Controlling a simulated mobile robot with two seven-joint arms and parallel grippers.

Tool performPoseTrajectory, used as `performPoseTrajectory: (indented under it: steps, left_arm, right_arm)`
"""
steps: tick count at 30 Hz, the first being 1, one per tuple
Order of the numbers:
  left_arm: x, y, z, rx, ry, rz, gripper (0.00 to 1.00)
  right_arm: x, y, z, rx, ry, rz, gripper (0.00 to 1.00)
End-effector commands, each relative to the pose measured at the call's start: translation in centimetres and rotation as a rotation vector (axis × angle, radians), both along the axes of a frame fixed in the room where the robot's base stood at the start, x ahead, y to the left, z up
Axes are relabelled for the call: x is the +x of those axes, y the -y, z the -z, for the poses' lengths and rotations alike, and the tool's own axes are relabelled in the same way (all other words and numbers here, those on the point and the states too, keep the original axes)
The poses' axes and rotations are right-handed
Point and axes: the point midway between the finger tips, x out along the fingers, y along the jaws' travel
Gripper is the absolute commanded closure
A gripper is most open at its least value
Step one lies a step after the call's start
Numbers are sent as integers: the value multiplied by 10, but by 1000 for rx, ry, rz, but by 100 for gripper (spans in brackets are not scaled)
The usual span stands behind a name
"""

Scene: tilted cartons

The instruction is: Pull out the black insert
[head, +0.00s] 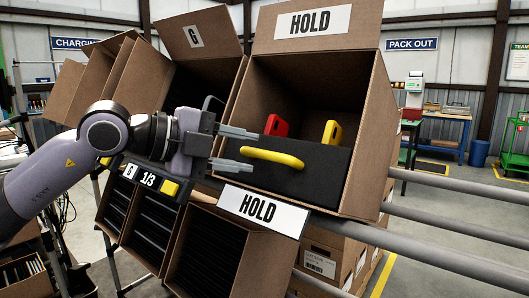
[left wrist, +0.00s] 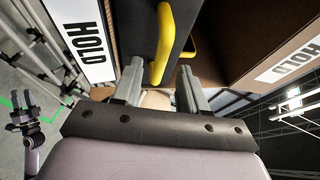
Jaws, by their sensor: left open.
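The black insert (head: 300,180) sits in the big tilted carton marked HOLD (head: 367,140). A yellow handle (head: 285,158) is fixed across its front. My left gripper (head: 254,151) is open and empty, with its fingertips at the left end of this handle. In the left wrist view, the handle (left wrist: 162,45) shows just past and between the open fingertips (left wrist: 159,70); I cannot tell whether they touch it. The black insert also shows there (left wrist: 181,28). What seems to be my right gripper (left wrist: 22,114) is small at the left of the wrist view, far from the carton.
A red handle (head: 277,126) and another yellow handle (head: 332,132) stand up behind the insert's front. A carton marked G (head: 196,62) stands to the left. A HOLD sign (head: 262,210) and grey rails (head: 440,222) lie below. A workbench (head: 437,117) is far off right.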

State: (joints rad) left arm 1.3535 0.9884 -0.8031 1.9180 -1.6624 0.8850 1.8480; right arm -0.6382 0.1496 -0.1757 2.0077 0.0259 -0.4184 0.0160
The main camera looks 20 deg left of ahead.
Motion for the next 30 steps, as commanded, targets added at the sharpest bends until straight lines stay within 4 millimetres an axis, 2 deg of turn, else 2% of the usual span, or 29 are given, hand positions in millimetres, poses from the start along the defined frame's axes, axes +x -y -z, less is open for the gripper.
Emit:
performPoseTrajectory:
  steps: [3, 9, 18, 19, 22, 23, 30]
  left_arm:
    - [14, 14, 4, -2, -2, 2, 58]
    - [28, 27, 10, -3, -1, 2, 58]
    - [31, 30, 12, -3, 1, 1, 58]
    - [31, 30, 12, -3, 1, 1, 61]
    - [30, 30, 12, -3, 1, 1, 94]
    - [30, 30, 12, -3, 1, 1, 100]
    - [30, 29, 12, -2, 0, 2, 100]
  right_arm:
    - [-1, 0, -4, -2, 0, 0, 57]
    - [-3, 2, -3, -6, -1, 1, 57]
    - [-4, 4, 1, -8, -8, 8, 57]
    - [-4, 4, 1, -7, -8, 8, 57]
    - [-4, 3, 0, -5, -8, 10, 57]
    - [-4, 3, 0, -5, -8, 10, 57]
    - [-3, 3, -2, -3, -5, 9, 57]
